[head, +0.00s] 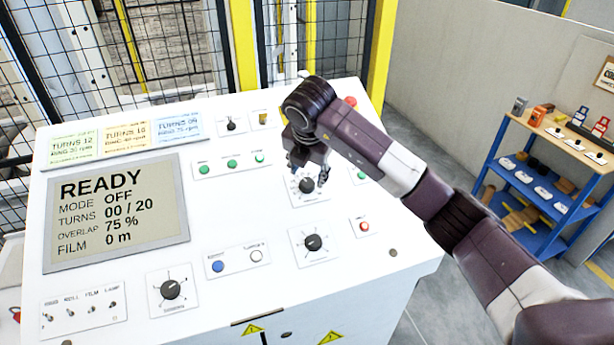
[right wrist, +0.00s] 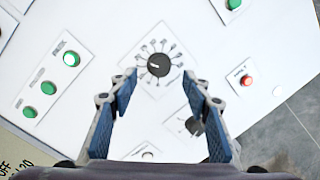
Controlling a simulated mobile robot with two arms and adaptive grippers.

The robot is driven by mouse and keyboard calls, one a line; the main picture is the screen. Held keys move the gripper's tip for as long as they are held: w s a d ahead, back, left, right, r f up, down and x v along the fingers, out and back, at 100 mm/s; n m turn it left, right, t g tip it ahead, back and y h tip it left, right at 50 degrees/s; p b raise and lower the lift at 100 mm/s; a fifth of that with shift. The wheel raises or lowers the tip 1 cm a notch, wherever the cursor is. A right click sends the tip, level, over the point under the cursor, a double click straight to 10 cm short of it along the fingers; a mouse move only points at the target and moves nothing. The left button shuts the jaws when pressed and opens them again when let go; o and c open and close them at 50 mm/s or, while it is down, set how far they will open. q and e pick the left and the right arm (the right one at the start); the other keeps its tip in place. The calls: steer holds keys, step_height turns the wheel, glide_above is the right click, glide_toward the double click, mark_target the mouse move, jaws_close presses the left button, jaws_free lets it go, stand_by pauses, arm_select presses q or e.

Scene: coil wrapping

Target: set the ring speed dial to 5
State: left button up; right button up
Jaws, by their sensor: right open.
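A black dial (head: 306,185) on a white plate with marks around it sits on the upper right part of the white sloped control panel. Its label is too small to read, so I cannot tell its name or setting. My right gripper (head: 309,169) is over this dial, partly covering its plate in the head view. In the right wrist view my right gripper (right wrist: 160,78) is open, and the dial (right wrist: 159,65) shows between and beyond the fingertips, with nothing held. Other black dials are lower on the panel (head: 313,242) and at its lower left (head: 171,290). My left gripper is not in view.
A display (head: 116,212) reads READY, MODE OFF, TURNS 00 / 20. Green buttons (head: 232,163), a red button (head: 363,226), a blue button (head: 218,266) and toggle switches (head: 90,309) surround the dials. A blue shelf cart (head: 545,235) stands at the right.

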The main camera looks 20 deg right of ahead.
mark_target(307, 183)
steer(key=p+x, duration=0.1)
steer(key=x, duration=0.3)
steer(key=shift+w+p, duration=0.1)
steer(key=shift+p, duration=0.25)
steer(key=shift+w+f, duration=0.25)
steer(key=shift+f, duration=0.3)
